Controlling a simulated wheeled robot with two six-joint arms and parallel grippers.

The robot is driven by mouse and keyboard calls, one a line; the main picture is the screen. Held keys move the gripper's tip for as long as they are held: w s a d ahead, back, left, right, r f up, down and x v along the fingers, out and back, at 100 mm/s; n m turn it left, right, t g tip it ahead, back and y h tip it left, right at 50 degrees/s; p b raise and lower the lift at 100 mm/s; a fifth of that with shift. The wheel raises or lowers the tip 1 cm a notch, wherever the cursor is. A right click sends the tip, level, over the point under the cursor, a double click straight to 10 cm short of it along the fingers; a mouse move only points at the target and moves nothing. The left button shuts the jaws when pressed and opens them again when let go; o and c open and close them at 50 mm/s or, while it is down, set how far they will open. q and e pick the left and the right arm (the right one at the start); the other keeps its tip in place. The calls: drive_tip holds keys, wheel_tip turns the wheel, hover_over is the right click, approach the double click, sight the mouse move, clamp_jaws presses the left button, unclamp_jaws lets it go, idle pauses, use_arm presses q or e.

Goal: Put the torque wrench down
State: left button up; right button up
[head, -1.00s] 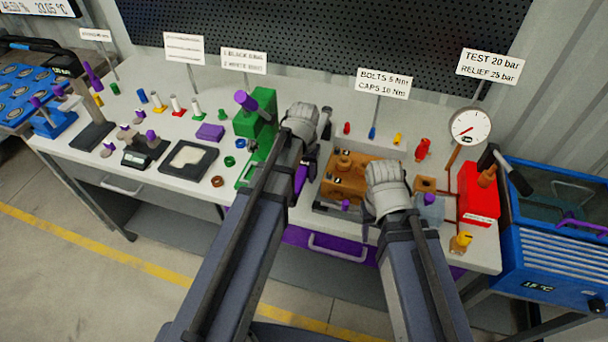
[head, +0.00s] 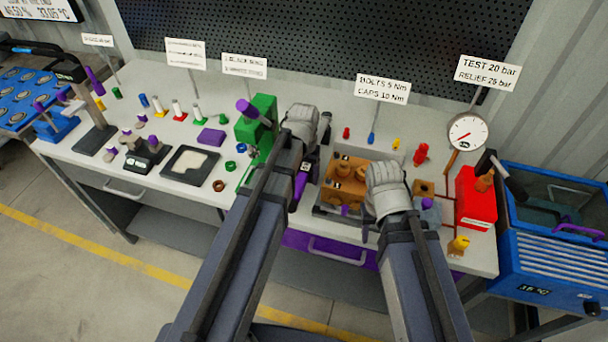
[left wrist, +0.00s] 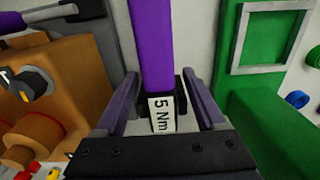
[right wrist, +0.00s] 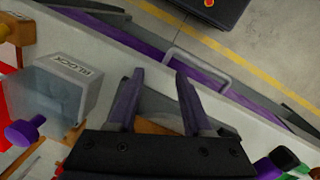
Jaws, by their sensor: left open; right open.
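The torque wrench (left wrist: 152,45) has a purple handle and a "5 Nm" label in the left wrist view. In the head view its purple handle (head: 301,184) shows beside my left arm, between the green press and the brown pump block (head: 343,181). My left gripper (left wrist: 161,76) is open, with one finger on each side of the handle and gaps visible. Whether the wrench rests fully on its support is hidden. My right gripper (right wrist: 160,74) is open and empty above the bench's front edge, right of the pump block in the head view. Its fingertips are hidden in the head view.
The green press (head: 257,120) stands left of my left gripper. A clear block (right wrist: 62,92) with a purple knob is near my right gripper. A red box (head: 477,197) and gauge (head: 467,133) stand at right. Small parts and trays fill the left bench.

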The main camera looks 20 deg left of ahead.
use_arm(q)
wheel_tip(320, 180, up, 10)
drive_tip(key=p, duration=0.9)
drive_tip(key=shift+s+r+p, duration=0.1)
drive_tip(key=shift+r+p, duration=0.15)
drive_tip(key=shift+p, duration=0.05)
drive_tip(key=s+d+m+y, duration=0.1)
drive_tip(key=s+d+m, duration=0.2)
drive_tip(key=s+d, duration=0.7)
drive_tip(key=s, duration=0.4)
drive_tip(key=shift+d, duration=0.25)
drive_tip(key=shift+a, duration=0.1)
